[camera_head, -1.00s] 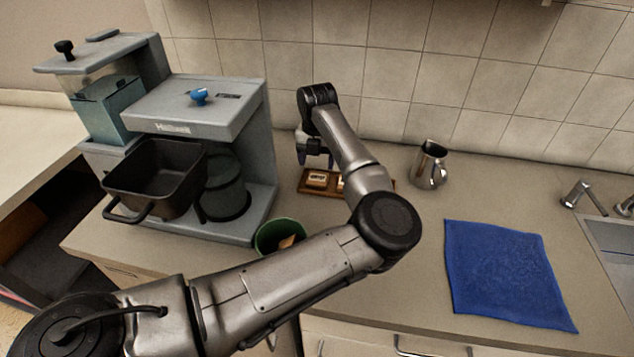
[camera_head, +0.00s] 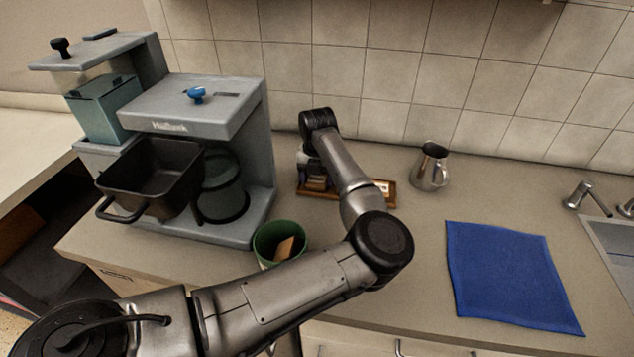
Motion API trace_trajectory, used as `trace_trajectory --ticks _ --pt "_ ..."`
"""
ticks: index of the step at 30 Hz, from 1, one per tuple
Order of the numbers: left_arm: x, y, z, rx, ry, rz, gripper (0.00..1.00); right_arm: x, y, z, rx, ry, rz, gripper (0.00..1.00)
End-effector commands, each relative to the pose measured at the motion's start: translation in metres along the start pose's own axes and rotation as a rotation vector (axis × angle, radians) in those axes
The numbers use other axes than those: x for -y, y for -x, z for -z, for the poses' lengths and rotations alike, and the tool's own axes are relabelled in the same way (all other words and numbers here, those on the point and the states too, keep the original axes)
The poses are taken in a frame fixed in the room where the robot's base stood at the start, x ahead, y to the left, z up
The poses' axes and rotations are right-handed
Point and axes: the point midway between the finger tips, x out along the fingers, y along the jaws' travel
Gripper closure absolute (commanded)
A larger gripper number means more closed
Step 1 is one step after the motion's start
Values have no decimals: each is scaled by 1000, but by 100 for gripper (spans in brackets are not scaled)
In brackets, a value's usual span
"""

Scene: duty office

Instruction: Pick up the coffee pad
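A wooden tray (camera_head: 389,198) lies on the counter near the tiled wall, partly hidden by my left arm. A small pale item (camera_head: 381,186) shows at its right end. A small brownish item (camera_head: 316,184), perhaps the coffee pad, is at its left end. My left gripper (camera_head: 314,186) points down at this left end, with its fingers low around or beside the brownish item. The fingers are small and dark, so I cannot tell whether they are closed on it. My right gripper is out of view.
A grey coffee machine (camera_head: 255,140) with a black filter basket (camera_head: 152,187) stands at left. A green cup (camera_head: 267,249) holding a brown piece stands in front. A metal jug (camera_head: 431,168), a blue cloth (camera_head: 510,275) and a tap (camera_head: 583,195) are at right.

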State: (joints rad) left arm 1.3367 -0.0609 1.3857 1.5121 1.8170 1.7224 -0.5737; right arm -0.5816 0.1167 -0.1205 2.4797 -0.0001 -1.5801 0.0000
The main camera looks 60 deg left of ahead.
Motion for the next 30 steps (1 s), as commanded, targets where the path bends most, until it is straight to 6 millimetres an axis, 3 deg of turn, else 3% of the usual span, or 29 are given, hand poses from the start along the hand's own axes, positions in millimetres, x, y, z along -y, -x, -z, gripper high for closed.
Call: trace_trajectory --ticks 8,20,28,30 --pt "0 0 0 0 0 0 62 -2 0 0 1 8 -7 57" --pt "0 9 0 1 0 1 62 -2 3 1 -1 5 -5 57" --pt "0 47 0 3 1 1 62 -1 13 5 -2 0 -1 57" --pt "16 52 4 1 -5 1 62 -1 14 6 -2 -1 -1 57"
